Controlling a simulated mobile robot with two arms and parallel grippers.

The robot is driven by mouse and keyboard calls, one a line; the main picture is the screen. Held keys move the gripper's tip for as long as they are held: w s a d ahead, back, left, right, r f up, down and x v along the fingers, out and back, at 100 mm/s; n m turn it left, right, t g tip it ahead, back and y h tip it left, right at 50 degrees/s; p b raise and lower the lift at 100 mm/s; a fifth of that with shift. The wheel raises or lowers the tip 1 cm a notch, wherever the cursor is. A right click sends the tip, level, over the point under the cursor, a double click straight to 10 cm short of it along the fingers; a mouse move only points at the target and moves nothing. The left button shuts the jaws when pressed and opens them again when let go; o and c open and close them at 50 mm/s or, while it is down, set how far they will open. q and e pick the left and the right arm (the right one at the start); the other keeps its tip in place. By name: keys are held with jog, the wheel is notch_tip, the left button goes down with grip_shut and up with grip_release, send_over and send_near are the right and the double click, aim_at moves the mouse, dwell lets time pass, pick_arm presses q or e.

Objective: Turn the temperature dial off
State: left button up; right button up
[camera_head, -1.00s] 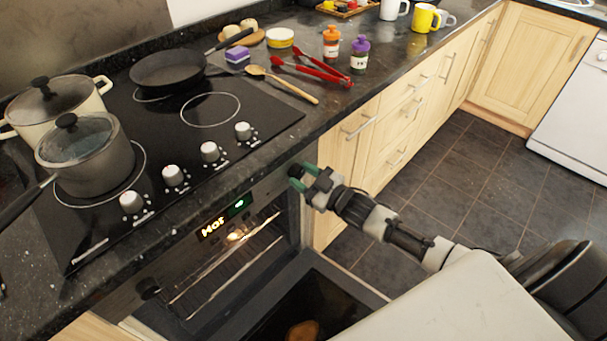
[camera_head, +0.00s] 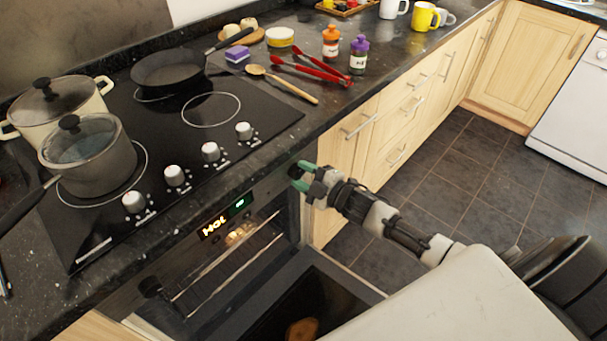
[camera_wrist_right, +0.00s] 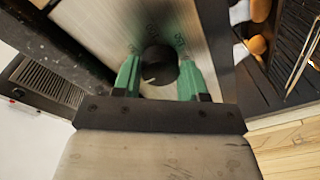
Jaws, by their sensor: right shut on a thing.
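The temperature dial (camera_wrist_right: 160,66) is a round black knob with a pale pointer line, on the metal oven panel with printed numbers around it. In the right wrist view the two green fingers of my right gripper (camera_wrist_right: 160,80) stand on either side of it, shut on it. In the head view my right gripper (camera_head: 302,177) is at the right end of the oven's front panel and the dial (camera_head: 295,171) is mostly hidden by the fingers. Another black knob (camera_head: 150,287) is at the panel's left end. My left gripper is not in view.
The oven display (camera_head: 213,227) is lit. The oven door (camera_head: 345,277) is open and lowered below my right arm. Above are the hob (camera_head: 275,118) with white knobs, a grey saucepan (camera_head: 95,165), a cream pot (camera_head: 50,112) and a frying pan (camera_head: 168,70).

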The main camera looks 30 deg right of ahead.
jog(key=shift+s+f, duration=0.1)
jog(key=shift+f, duration=0.05)
dwell(0.3)
jog(key=o, duration=0.9)
jog(key=v, duration=1)
jog(key=shift+s+d, duration=0.2)
jog(key=shift+s, duration=0.1)
